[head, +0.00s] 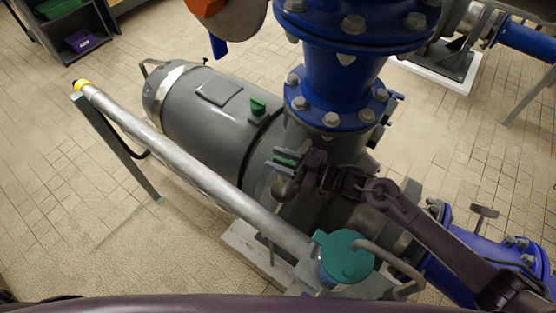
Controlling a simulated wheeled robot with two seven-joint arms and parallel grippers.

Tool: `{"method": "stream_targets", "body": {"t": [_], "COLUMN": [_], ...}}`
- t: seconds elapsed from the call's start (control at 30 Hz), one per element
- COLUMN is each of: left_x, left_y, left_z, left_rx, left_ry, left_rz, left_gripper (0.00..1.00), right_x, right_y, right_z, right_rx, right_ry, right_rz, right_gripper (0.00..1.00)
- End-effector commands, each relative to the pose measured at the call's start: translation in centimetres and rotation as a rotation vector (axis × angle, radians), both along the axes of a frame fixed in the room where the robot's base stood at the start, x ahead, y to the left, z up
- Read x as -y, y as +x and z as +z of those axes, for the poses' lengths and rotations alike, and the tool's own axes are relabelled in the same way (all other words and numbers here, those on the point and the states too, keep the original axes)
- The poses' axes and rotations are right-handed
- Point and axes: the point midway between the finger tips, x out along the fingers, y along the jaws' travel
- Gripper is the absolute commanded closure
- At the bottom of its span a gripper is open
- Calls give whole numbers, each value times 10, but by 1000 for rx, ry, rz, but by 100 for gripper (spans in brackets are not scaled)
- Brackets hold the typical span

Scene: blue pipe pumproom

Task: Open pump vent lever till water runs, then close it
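The grey pump (215,115) lies below the blue flanged pipe. My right gripper (284,159) reaches in from the lower right to the pump's side, just below the blue flange. A small green piece (286,162) shows at its fingertips. I cannot tell whether this is the vent lever or part of the fingers, nor whether the fingers are closed. A small silvery rounded part (281,188) sits just below the fingertips. No running water is visible. My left gripper is not in view.
The blue pipe (343,85) rises beside my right gripper. A long silver tube (185,158) slants in front of the pump to a teal-lidded container (346,258). A green block (258,106) sits on the pump. Tiled floor (70,220) is open at left.

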Motion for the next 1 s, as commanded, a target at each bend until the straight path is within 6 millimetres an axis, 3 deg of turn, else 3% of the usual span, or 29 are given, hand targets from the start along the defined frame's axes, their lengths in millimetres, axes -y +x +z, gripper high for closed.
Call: {"method": "stream_targets", "body": {"t": [0.33,0.6,0.77,1.0], "left_x": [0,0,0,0], "left_y": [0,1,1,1], "left_z": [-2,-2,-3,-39], "left_rx": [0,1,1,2], "left_ry": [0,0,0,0], "left_rz": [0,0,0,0], "left_gripper": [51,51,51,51], "right_x": [-6,-6,-6,-7], "right_y": [2,2,2,2], "right_z": [1,1,0,-7], "right_rx": [0,0,1,8], "right_ry": [0,0,1,-1], "right_rz": [0,1,4,148], "right_gripper": [67,100,100,100]}}
